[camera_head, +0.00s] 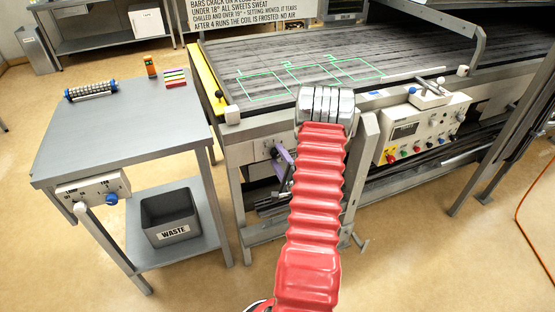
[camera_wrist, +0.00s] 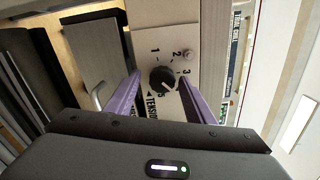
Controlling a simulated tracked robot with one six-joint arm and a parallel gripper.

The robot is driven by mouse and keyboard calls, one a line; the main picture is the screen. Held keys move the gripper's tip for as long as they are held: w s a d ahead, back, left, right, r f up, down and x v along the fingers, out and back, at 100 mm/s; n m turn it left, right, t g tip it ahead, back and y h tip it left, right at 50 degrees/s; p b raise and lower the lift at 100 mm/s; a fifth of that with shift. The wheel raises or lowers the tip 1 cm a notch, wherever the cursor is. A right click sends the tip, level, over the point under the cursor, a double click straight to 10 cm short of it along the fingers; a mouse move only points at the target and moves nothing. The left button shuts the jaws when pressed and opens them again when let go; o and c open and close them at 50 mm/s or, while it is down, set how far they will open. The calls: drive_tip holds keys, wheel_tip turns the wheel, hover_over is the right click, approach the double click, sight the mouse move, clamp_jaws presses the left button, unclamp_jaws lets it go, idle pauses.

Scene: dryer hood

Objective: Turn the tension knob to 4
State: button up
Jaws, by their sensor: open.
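The tension knob (camera_wrist: 162,79) is a round black dial with a pale mark, on a light plate (camera_wrist: 170,25) printed 1, 2 and 3 and a partly covered TENSION label (camera_wrist: 151,106). I cannot tell for certain which number the mark points at. My gripper (camera_wrist: 159,80) has two purple fingers, open, one on each side of the knob. Whether they touch it is unclear. In the head view my purple gripper (camera_head: 285,153) is in front of the small panel on the machine's front (camera_head: 263,149); the knob is hard to make out there.
In the head view a control box (camera_head: 420,128) with coloured buttons is to the right. A grey side table (camera_head: 125,135) with a waste bin (camera_head: 170,215) below stands left. Conveyor bed (camera_head: 410,50) lies behind.

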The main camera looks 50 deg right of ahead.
drive_tip(key=v, duration=1.4)
drive_tip(key=shift+d, duration=0.1)
idle(0.4)
